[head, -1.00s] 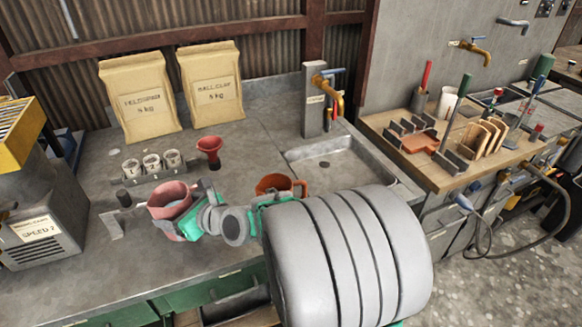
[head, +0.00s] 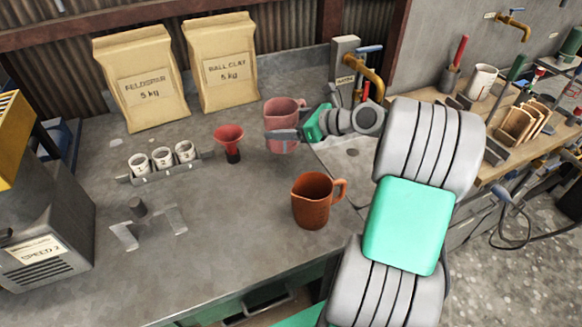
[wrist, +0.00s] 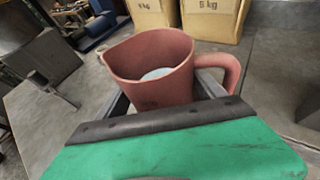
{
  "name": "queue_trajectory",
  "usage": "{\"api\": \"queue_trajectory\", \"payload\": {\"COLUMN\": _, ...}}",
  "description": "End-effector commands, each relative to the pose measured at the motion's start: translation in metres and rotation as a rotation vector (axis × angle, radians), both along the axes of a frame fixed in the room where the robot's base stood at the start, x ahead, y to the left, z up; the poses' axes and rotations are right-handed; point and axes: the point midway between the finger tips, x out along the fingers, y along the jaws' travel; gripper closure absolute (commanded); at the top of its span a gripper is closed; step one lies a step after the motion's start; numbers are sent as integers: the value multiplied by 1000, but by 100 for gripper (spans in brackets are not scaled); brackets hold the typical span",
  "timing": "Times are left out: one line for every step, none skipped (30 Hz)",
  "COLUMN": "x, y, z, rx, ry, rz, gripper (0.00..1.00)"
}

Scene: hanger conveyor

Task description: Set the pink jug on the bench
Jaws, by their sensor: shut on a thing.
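The pink jug (head: 284,111) is upright at the back of the grey bench (head: 225,250), left of the sink and in front of the ball clay bag. My gripper (head: 284,136) is shut on it from the right. In the wrist view the pink jug (wrist: 150,72) stands between my fingers, with its handle to the right and something pale inside. I cannot tell whether its base touches the bench; my finger hides part of its lower side.
An orange-brown jug (head: 312,202) stands nearer the front. A red funnel (head: 229,142) and a rack of white cups (head: 163,158) are to the left. Two bags (head: 143,85) stand behind. A tap (head: 362,70) is right of the pink jug. The bench's front middle is clear.

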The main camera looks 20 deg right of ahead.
Motion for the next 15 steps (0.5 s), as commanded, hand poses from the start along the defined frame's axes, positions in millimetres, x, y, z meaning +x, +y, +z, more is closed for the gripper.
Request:
{"api": "queue_trajectory", "payload": {"x": 0, "y": 1, "z": -12, "rx": 4, "ry": 2, "rz": 3, "gripper": 88}}
{"api": "queue_trajectory", "payload": {"x": 0, "y": 2, "z": -18, "rx": 5, "ry": 2, "rz": 2, "gripper": 88}}
{"api": "queue_trajectory", "payload": {"x": 0, "y": 2, "z": -26, "rx": 5, "ry": 1, "rz": 3, "gripper": 88}}
{"api": "queue_trajectory", "payload": {"x": 0, "y": 2, "z": -30, "rx": 4, "ry": 1, "rz": 2, "gripper": 88}}
{"api": "queue_trajectory", "payload": {"x": 0, "y": 2, "z": -34, "rx": 4, "ry": 0, "rz": 2, "gripper": 88}}
{"api": "queue_trajectory", "payload": {"x": 0, "y": 2, "z": -40, "rx": 2, "ry": 0, "rz": 2, "gripper": 88}}
{"api": "queue_trajectory", "payload": {"x": 0, "y": 2, "z": -44, "rx": 2, "ry": 0, "rz": 2, "gripper": 88}}
{"api": "queue_trajectory", "payload": {"x": 0, "y": 3, "z": -50, "rx": 2, "ry": 0, "rz": 2, "gripper": 88}}
{"api": "queue_trajectory", "payload": {"x": 0, "y": 3, "z": -58, "rx": 4, "ry": 2, "rz": 3, "gripper": 88}}
{"api": "queue_trajectory", "payload": {"x": 0, "y": 3, "z": -65, "rx": 4, "ry": 2, "rz": 2, "gripper": 88}}
{"api": "queue_trajectory", "payload": {"x": 0, "y": 3, "z": -70, "rx": 4, "ry": 0, "rz": 2, "gripper": 88}}
{"api": "queue_trajectory", "payload": {"x": 1, "y": 3, "z": -77, "rx": 4, "ry": 0, "rz": 3, "gripper": 88}}
{"api": "queue_trajectory", "payload": {"x": 1, "y": 3, "z": -82, "rx": 3, "ry": 0, "rz": 3, "gripper": 88}}
{"api": "queue_trajectory", "payload": {"x": 1, "y": 4, "z": -85, "rx": 2, "ry": -1, "rz": 4, "gripper": 88}}
{"api": "queue_trajectory", "payload": {"x": 1, "y": 4, "z": -87, "rx": 1, "ry": -1, "rz": 3, "gripper": 88}}
